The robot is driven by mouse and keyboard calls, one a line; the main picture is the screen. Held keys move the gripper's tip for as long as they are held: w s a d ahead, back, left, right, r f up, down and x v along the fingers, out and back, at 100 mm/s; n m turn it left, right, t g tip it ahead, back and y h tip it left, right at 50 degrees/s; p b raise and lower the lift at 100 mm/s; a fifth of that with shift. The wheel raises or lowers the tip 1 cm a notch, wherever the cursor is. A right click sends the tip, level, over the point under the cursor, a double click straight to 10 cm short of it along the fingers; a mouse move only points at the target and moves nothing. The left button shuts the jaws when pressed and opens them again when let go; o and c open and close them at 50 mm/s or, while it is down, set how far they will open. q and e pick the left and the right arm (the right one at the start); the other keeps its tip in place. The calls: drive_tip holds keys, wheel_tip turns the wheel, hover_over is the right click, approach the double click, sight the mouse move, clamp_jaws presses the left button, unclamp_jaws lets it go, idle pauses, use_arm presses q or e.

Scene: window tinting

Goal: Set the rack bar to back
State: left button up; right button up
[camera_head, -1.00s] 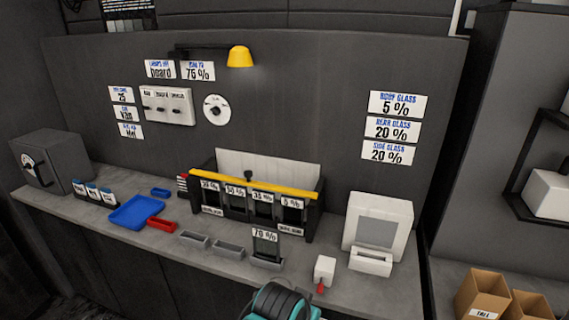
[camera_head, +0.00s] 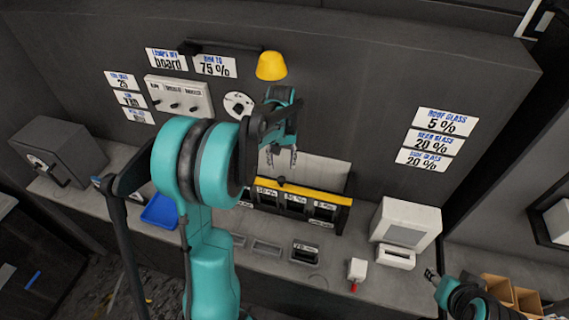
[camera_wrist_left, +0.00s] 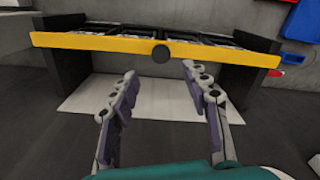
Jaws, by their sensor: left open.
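The rack bar is a yellow bar (camera_head: 325,196) along the top of a black rack (camera_head: 342,218) on the bench. The bar also shows in the left wrist view (camera_wrist_left: 95,42), with a dark round knob (camera_wrist_left: 160,54) at its middle. My left gripper (camera_head: 281,160) is open and empty, just above the bar near the knob. In the left wrist view its fingers (camera_wrist_left: 159,72) point toward the knob, apart from it. My right gripper (camera_head: 431,273) is at the lower right, away from the rack; its jaw gap is too small to judge. My left arm hides the rack's left end.
A white board (camera_head: 318,168) stands behind the rack. A yellow lamp (camera_head: 271,66) hangs above my left gripper. A white box-like device (camera_head: 405,222) stands right of the rack, and a blue tray (camera_head: 160,212) lies to the left. Small grey trays line the bench front.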

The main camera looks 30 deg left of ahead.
sight(282, 178)
use_arm(q)
wheel_tip(282, 178, down, 8)
drive_tip(key=shift+a+r, duration=0.1)
drive_tip(key=shift+r, duration=0.15)
clamp_jaws()
